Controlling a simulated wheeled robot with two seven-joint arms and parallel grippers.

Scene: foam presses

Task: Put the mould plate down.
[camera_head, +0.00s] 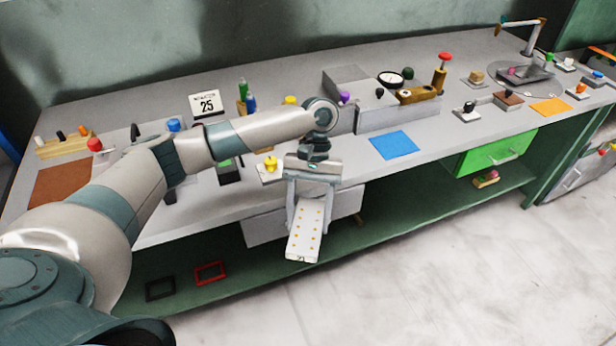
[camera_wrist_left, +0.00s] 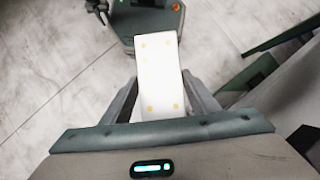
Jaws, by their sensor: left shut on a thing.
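The mould plate (camera_head: 306,232) is a white slab with rows of small yellow dots. My left gripper (camera_head: 308,205) is shut on it, with one finger on each side. The plate hangs out in front of the workbench's front edge, above the floor in the picture. In the left wrist view the plate (camera_wrist_left: 160,80) sticks out between the two fingers of the left gripper (camera_wrist_left: 162,98), with floor behind it. My right gripper is not in view.
The grey workbench top (camera_head: 350,178) holds a press (camera_head: 385,112), a blue mat (camera_head: 395,145), a brown mat (camera_head: 62,185), an orange mat (camera_head: 551,107) and a calendar (camera_head: 205,106). A green drawer (camera_head: 490,156) sits under the bench. Red (camera_head: 210,272) and black (camera_head: 160,288) frames lie on the lower shelf.

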